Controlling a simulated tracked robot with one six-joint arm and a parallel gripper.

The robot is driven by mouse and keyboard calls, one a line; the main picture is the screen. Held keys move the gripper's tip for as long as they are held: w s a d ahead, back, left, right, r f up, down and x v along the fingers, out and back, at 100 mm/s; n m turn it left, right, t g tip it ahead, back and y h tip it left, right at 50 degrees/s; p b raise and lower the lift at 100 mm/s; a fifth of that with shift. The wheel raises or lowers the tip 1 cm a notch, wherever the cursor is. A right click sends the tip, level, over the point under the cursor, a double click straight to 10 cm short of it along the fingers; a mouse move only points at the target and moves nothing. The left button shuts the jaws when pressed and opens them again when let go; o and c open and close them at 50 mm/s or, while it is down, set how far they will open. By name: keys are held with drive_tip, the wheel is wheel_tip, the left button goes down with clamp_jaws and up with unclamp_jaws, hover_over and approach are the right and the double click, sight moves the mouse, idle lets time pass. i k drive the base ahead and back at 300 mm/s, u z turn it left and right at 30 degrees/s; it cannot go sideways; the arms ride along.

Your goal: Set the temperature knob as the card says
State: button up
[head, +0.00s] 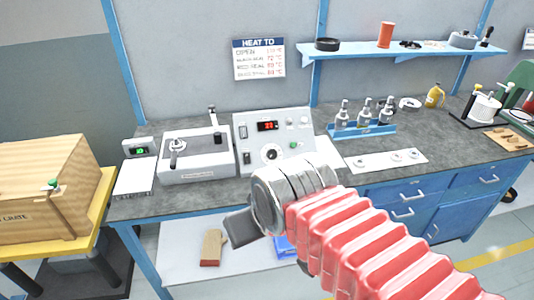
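The card (259,60) headed "HEAT TO" is on the back wall. It has several rows with red temperatures, too small to read surely. Below it on the bench stands a grey-white heater control box (245,128) with a lit red display (267,126), whose digits I cannot read surely. The dark round temperature knob (271,155) is low on the box's front panel, on a pale dial; its pointer setting is too small to tell.
A grey machine with a lever (197,155) and a scale with a green display (135,165) stand left of the box. Right are a blue rack of bottles (362,128) and a white strip with rings (386,159). A wooden crate (50,190) stands far left.

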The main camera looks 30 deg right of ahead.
sight(271, 155)
drive_tip(key=u, duration=0.05)
drive_tip(key=i, duration=1)
drive_tip(key=z, duration=0.05)
